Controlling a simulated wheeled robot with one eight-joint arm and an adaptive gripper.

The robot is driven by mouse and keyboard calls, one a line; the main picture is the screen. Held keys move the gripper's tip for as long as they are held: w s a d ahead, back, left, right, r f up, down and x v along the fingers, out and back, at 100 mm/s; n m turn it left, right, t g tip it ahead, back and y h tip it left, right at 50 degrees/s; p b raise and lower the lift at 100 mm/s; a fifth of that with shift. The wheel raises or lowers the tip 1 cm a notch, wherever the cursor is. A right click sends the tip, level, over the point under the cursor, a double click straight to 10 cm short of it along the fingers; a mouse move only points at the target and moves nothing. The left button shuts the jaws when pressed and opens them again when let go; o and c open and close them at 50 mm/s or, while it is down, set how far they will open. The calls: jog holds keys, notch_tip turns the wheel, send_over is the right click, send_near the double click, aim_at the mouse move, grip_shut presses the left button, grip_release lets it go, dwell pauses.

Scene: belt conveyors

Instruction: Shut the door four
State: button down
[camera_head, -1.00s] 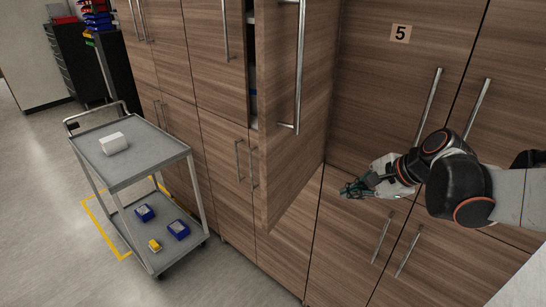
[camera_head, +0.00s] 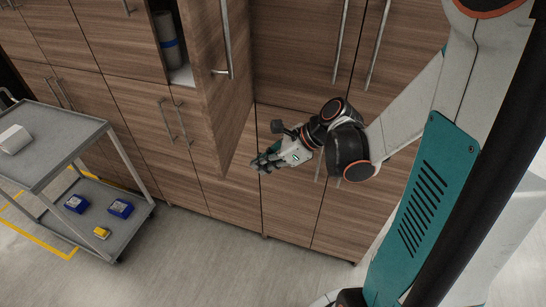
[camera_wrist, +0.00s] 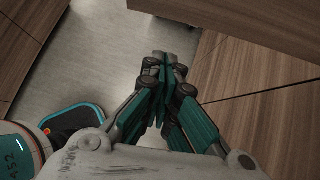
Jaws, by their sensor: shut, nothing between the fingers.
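The open cabinet door (camera_head: 222,90) stands out from the wood cabinet front in the head view, with a long vertical metal handle (camera_head: 226,40) on it. No number shows on this door now. My gripper (camera_head: 262,163) is just right of the door's lower edge, in front of the cabinet. Its fingers are shut and empty. In the wrist view my gripper (camera_wrist: 166,72) points past the lower edge of a wood panel (camera_wrist: 230,22), with grey floor beyond. I cannot tell whether the fingers touch the door.
A grey two-shelf cart (camera_head: 70,147) stands at the left with blue boxes (camera_head: 120,208) and a yellow item (camera_head: 101,232). A dark cylinder (camera_head: 168,40) is inside the open cabinet. Closed lower doors (camera_head: 285,205) lie below my gripper. Floor (camera_head: 200,265) in front is clear.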

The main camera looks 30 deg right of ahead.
jog(key=w+a, duration=0.1)
jog(key=a, duration=0.1)
jog(key=w+a+f, duration=0.1)
jog(key=w+a, duration=0.1)
jog(key=shift+a+f, duration=0.2)
jog(key=shift+a, duration=0.05)
